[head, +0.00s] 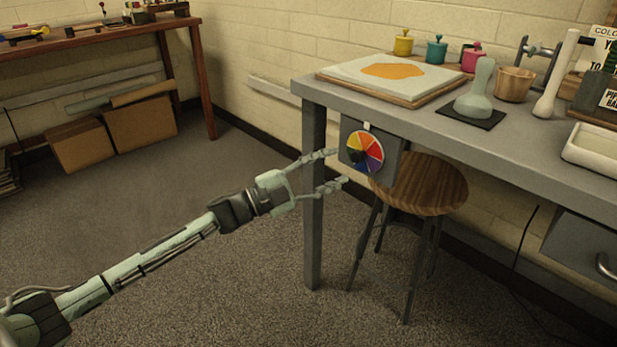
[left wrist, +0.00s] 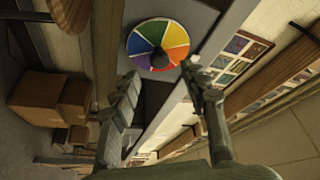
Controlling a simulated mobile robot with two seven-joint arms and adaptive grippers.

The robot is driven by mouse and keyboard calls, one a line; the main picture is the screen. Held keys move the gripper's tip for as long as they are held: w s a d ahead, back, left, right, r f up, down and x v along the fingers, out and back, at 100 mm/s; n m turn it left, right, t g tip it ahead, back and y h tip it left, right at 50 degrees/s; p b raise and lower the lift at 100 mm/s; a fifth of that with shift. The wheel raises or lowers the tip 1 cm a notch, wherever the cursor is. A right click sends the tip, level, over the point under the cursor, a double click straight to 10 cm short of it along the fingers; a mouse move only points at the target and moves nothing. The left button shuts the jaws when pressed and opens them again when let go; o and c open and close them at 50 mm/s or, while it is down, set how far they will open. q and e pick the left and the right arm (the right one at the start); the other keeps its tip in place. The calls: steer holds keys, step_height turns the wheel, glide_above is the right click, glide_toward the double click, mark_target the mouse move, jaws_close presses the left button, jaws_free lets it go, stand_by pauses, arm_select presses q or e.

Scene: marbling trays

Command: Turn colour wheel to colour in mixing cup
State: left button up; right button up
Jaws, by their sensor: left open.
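The colour wheel (head: 372,148), with wedges of several colours and a dark knob, is on a grey panel (head: 390,140) under the table's left end. A small white mark is above it. My left gripper (head: 338,167) is open and empty, its fingertips just left of the wheel. In the left wrist view the wheel (left wrist: 176,38) lies ahead, beyond and between the open fingertips (left wrist: 160,72); contact is not visible. A wooden cup (head: 514,85) stands on the table; its contents are hidden, and I cannot tell whether it is the mixing cup. My right gripper is not in view.
A wooden stool (head: 425,185) stands close behind and right of the wheel. The grey table leg (head: 313,230) is beside my left gripper. On the table are a tray (head: 340,90) with an orange patch and yellow, teal and pink pots.

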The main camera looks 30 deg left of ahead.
arm_select(q)
steer(key=v, duration=0.6)
steer(key=shift+s+a, duration=0.2)
steer(key=shift+s, duration=0.1)
steer(key=shift+f, duration=0.15)
